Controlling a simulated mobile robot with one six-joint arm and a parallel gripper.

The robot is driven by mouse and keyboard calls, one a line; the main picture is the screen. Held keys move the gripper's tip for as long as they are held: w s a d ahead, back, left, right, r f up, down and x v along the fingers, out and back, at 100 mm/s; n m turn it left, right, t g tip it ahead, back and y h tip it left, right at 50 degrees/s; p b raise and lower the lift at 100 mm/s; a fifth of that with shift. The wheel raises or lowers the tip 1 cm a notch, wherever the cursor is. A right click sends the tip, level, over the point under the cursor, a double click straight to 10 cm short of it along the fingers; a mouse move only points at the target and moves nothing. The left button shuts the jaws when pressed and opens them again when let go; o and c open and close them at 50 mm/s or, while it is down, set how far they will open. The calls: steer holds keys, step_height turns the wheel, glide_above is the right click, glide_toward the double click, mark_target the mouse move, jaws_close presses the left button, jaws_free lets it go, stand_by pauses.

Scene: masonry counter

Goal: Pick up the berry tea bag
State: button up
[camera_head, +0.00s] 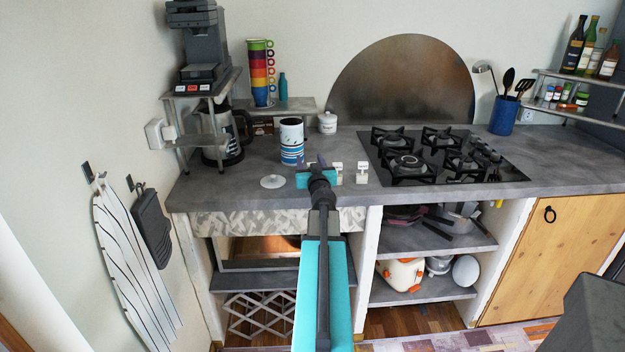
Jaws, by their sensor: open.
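My gripper (318,163) is open above the front of the grey counter, seen from behind at the end of my arm. Two small whitish packets, likely tea bags, stand just right of it: one (337,173) beside the gripper and partly hidden by it, the other (362,173) further right and clear of it. Their labels are too small to read, so I cannot tell which is berry. A purplish patch shows at the fingertips; I cannot tell whether it is a finger or another packet. The space between the fingers is mostly hidden by my wrist.
A white lidded jar (327,123) stands behind. The gas hob (440,158) is to the right, a coffee machine shelf (203,92) to the left.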

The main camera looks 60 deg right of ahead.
steer(key=c, duration=1.1)
steer(key=shift+r, duration=0.2)
steer(key=s+a+r+p, duration=0.4)
steer(key=s+a+p, duration=0.1)
steer(key=s+p, duration=0.4)
steer(key=shift+a+r+p, duration=0.2)
steer(key=shift+a+p, duration=0.15)
steer(key=shift+p, duration=0.55)
steer(key=p, duration=0.5)
steer(key=shift+s+a+p, duration=0.25)
steer(key=shift+s+p, duration=0.05)
steer(key=shift+s, duration=0.05)
steer(key=p, duration=0.4)
steer(key=shift+s+a+r, duration=0.1)
steer(key=shift+s+a, duration=0.1)
steer(key=shift+s, duration=0.2)
steer(key=shift+s+a+p, duration=0.15)
steer(key=shift+s+p, duration=0.2)
steer(key=shift+p, duration=0.85)
